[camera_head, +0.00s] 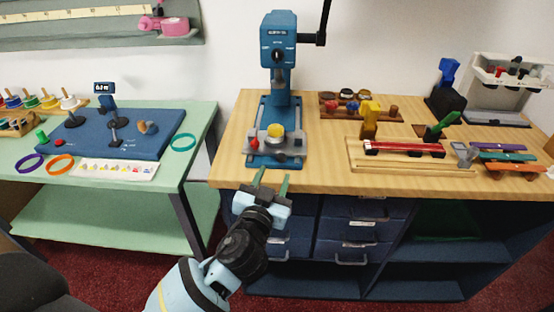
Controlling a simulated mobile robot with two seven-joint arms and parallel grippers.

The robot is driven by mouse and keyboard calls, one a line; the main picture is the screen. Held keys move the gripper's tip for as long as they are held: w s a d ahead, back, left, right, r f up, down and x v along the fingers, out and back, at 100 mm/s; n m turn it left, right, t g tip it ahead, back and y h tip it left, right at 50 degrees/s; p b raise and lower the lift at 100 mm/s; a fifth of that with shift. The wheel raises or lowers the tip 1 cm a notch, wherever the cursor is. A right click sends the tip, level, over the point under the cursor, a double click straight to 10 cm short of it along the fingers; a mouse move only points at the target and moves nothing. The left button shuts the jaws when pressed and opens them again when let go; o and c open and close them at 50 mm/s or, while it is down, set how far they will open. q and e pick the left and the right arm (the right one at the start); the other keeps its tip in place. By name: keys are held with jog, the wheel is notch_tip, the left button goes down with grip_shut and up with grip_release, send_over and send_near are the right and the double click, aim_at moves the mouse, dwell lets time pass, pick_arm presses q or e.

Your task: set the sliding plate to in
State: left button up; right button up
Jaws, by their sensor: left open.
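A blue press (279,60) stands at the left part of the wooden counter, with a lever at its upper right. On its blue base is a grey plate (288,146), which looks like the sliding plate. A yellow round piece (275,130) sits on this plate, and a red knob (254,142) is at its left. The plate is at the front part of the base, forward of the press column. My left gripper (272,177) is open and empty, just in front of the press base near the counter's front edge. My right gripper is not in view.
The wooden counter (325,176) has drawers below. A wooden rack (330,112) and a tray with a red bar (400,148) stand to the right. A green table (200,118) with a blue board (95,143) and coloured rings is at the left, across a gap.

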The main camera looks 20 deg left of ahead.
aim_at(280, 161)
pick_arm(q)
jog(key=shift+w+a, duration=0.15)
jog(key=shift+w, duration=1.8)
jog(key=shift+w+a, duration=0.15)
jog(key=shift+w, duration=1.8)
grip_shut()
